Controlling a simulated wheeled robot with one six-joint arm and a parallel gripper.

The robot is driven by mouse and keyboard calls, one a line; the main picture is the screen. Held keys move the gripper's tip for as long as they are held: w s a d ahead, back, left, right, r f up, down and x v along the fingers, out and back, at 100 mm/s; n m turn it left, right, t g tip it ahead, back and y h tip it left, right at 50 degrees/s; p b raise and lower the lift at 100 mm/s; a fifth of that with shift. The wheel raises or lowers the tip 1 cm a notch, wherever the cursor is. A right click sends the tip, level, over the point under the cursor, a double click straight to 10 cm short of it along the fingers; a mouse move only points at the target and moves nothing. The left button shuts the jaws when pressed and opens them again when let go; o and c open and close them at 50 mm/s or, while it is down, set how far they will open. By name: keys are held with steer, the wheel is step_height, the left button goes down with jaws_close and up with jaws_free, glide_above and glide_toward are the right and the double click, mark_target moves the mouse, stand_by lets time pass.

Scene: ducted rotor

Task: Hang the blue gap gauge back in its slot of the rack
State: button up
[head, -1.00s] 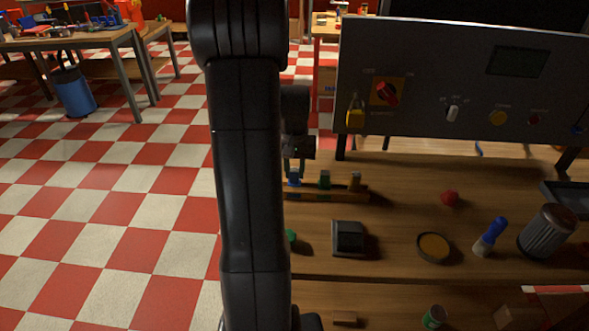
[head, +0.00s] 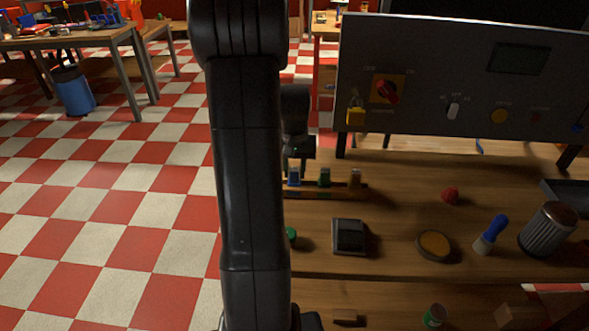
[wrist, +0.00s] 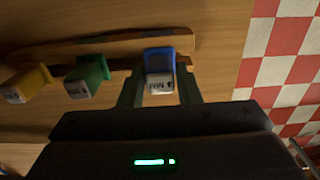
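The blue gap gauge (wrist: 160,60) stands upright between my gripper's two fingers, its white-labelled end facing the wrist camera. My gripper (wrist: 160,88) looks shut on it, with a finger against each side. In the head view the blue gauge (head: 294,177) is at the left end of the wooden rack (head: 330,193), level with the others, under my gripper (head: 298,162). The rack also shows in the wrist view (wrist: 110,42). A green gauge (head: 324,177) and a yellow gauge (head: 355,178) stand in the rack. The blue gauge's lower end is hidden, so its seating depth cannot be told.
A grey control panel (head: 450,75) stands behind the rack. In front are a dark box (head: 349,236), a round dish (head: 434,246), a blue-handled brush (head: 491,235) and a ribbed cylinder (head: 548,229).

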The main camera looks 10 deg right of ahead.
steer(key=o, duration=0.3)
steer(key=shift+o, duration=0.2)
steer(key=shift+r, duration=0.1)
step_height(320, 180, up, 14)
steer(key=shift+f, duration=0.2)
steer(key=shift+f, duration=0.1)
step_height(320, 180, down, 14)
steer(key=shift+r, duration=0.45)
stand_by(0.6)
